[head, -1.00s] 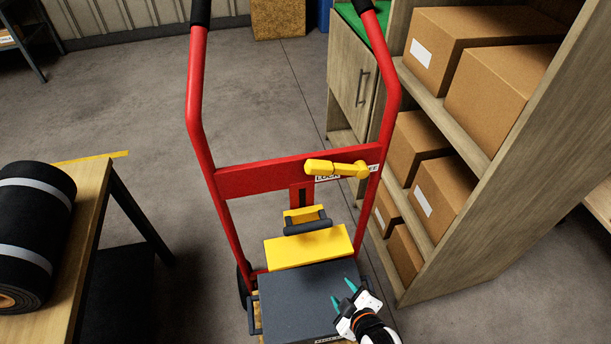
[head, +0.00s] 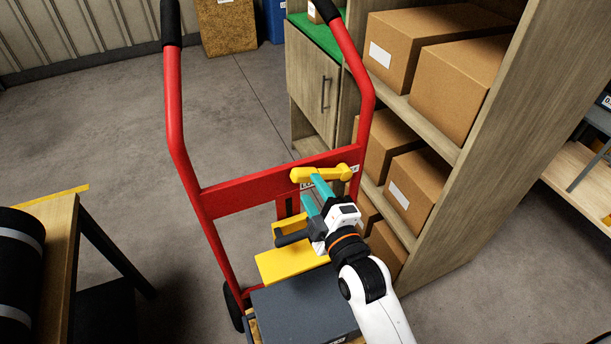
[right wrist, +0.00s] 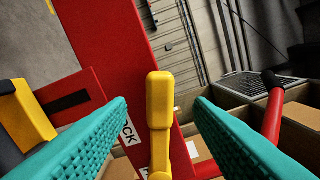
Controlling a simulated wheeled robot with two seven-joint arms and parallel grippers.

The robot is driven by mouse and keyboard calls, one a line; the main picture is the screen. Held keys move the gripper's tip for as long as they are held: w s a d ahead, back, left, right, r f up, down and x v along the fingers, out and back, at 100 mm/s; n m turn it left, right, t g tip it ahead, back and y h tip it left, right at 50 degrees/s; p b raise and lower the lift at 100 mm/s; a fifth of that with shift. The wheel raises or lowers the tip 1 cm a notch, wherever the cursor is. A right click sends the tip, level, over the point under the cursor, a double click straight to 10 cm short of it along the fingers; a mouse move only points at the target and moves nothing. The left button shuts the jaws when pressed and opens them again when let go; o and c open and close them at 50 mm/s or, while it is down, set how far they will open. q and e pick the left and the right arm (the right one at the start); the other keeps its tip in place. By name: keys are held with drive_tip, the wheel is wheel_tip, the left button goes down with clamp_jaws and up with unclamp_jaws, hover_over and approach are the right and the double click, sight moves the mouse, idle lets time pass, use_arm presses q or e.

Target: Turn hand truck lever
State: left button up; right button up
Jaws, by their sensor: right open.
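The red hand truck (head: 240,194) stands upright in the middle of the head view. Its yellow lever (head: 318,174) is on the red crossbar and points left from its pivot, over a white label. My right gripper (head: 312,190) is open in front of the lever, its teal fingertips close to it. In the right wrist view the lever (right wrist: 160,110) appears between the two spread fingers, with visible gaps on both sides. Part of the label, reading "CK", shows beside it. The left gripper is not in view.
A wooden shelf (head: 500,130) with several cardboard boxes stands close to the right of the truck. A dark grey case (head: 300,305) and a yellow block (head: 285,262) are low on the truck. A table (head: 55,225) with a black roll (head: 20,262) is at left.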

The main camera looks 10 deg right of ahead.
sight(306, 180)
drive_tip(key=shift+w+a, duration=0.25)
drive_tip(key=shift+w, duration=0.85)
drive_tip(key=shift+w+a, duration=0.2)
drive_tip(key=shift+w, duration=0.9)
drive_tip(key=shift+c, duration=0.4)
clamp_jaws()
